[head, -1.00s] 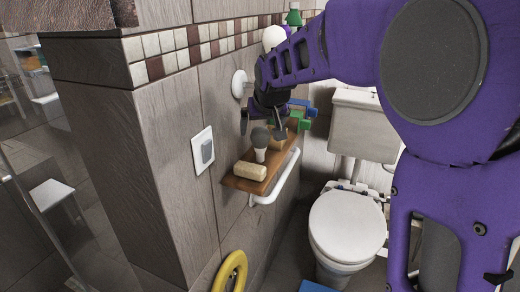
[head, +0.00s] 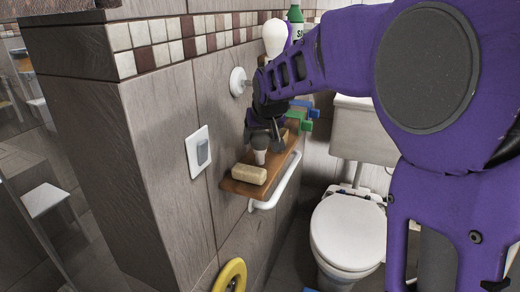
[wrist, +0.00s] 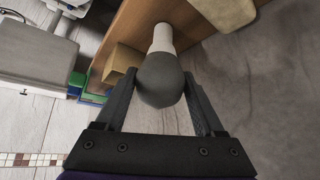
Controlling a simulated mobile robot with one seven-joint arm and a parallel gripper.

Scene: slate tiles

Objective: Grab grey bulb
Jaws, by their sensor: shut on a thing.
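The grey bulb (wrist: 160,82) has a rounded dark grey head and a white base. In the wrist view my gripper (wrist: 160,88) is shut on its grey head, with one finger on each side. The white base points toward the wooden shelf (wrist: 118,42). In the head view the bulb's white base (head: 259,157) shows at the shelf (head: 240,187), below my gripper (head: 263,134). Most of the grey head is hidden there by the fingers. I cannot tell whether the base still touches the shelf.
A beige block (head: 249,174) lies at the shelf's near end. A tan block (wrist: 122,62) and green and blue things (head: 302,113) are beyond the bulb. A white rail (head: 277,190) runs below the shelf. The tiled wall is close on the left; the toilet (head: 348,230) stands right.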

